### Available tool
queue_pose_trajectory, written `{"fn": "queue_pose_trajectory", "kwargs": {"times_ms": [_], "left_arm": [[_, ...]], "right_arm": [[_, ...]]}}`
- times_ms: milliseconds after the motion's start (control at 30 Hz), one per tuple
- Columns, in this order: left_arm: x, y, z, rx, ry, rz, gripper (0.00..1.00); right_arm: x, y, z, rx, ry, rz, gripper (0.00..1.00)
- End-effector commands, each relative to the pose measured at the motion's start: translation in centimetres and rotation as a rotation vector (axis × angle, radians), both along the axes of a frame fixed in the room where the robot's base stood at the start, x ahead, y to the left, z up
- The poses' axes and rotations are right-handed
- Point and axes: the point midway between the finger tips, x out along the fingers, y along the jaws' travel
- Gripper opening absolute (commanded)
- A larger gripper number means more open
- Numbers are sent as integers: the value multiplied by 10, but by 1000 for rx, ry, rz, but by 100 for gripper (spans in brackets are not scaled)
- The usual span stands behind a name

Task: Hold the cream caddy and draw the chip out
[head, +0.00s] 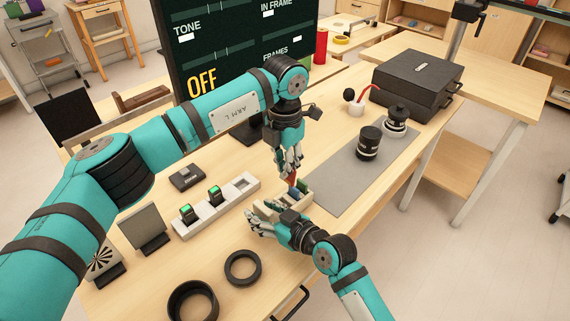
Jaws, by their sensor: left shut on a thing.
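The cream caddy (266,208) sits on the wooden table near the middle of the head view, partly hidden by my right gripper. My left gripper (290,173) points down just above the caddy and is shut on a small reddish chip (292,181). I cannot tell whether the chip's lower end is clear of the caddy. A blue-green piece (303,187) stands in the caddy beside it. My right gripper (256,224) is at the caddy's near side, its fingers pointing left. Whether its fingers are open or closed on the caddy wall is unclear.
A pale holder (215,206) with green-lit blocks lies left of the caddy. Two black rings (242,267) lie in front. A grey mat (345,180) with a black lens (369,143) is to the right. A black case (416,82) and dark screen (215,55) stand behind.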

Motion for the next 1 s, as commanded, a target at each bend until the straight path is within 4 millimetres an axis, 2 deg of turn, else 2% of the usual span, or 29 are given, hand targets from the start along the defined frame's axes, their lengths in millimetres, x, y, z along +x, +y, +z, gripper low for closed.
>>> {"fn": "queue_pose_trajectory", "kwargs": {"times_ms": [333, 800, 1000], "left_arm": [[0, 0, 0, 0, 0, 0, 0], [0, 0, 0, 0, 0, 0, 0], [0, 0, 0, 0, 0, 0, 0]], "right_arm": [[-7, -8, 2, -1, 0, -1, 45], [-69, -69, 29, -2, 1, -1, 45], [-80, -80, 35, -1, 1, 0, 45]]}}
